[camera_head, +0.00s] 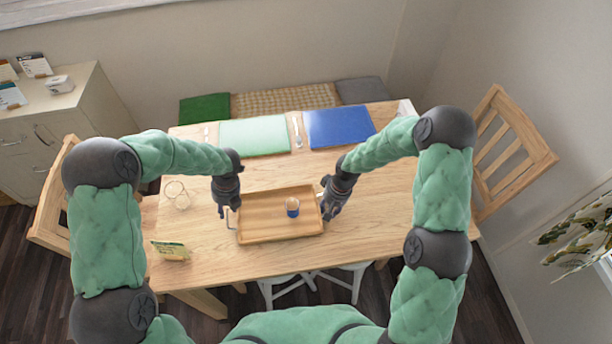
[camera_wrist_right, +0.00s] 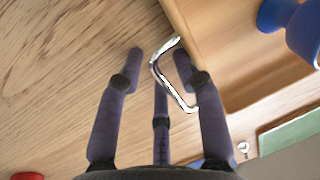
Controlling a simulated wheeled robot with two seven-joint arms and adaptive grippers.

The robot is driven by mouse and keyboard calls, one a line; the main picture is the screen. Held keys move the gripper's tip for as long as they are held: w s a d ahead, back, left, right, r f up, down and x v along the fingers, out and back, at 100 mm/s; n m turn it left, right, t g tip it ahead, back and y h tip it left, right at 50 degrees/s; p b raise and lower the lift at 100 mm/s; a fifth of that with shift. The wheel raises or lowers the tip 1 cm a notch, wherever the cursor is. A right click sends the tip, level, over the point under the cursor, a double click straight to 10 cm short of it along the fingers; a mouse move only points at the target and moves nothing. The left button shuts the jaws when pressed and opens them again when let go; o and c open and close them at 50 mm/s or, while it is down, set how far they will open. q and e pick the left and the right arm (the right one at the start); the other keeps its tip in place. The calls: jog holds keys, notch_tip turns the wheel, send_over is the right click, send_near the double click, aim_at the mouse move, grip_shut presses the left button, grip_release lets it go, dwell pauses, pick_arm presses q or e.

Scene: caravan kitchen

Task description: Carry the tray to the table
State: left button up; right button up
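The wooden tray (camera_head: 262,238) lies on the wooden table (camera_head: 190,250), with a metal handle at each short end. My right gripper (camera_head: 329,213) is at the right end. In the right wrist view, the right gripper's (camera_wrist_right: 157,58) fingers are apart, with the metal handle (camera_wrist_right: 172,85) between them. The tray's edge (camera_wrist_right: 205,60) and a blue object (camera_wrist_right: 303,32) also show there.
A green placemat (camera_head: 254,136) and a blue placemat (camera_head: 339,127) lie at the table's far side. Glasses (camera_head: 178,193) and a small card stand (camera_head: 171,250) are on the left. Chairs (camera_head: 508,150) flank the table, and a cushioned bench (camera_head: 285,100) stands behind it.

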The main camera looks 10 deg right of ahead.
jog(key=shift+d+r, duration=0.1)
jog(key=shift+r, duration=0.25)
pick_arm(q)
jog(key=shift+r, duration=0.4)
pick_arm(e)
notch_tip(320, 180, up, 11)
jog(key=d, duration=0.2)
jog(key=shift+w, duration=0.1)
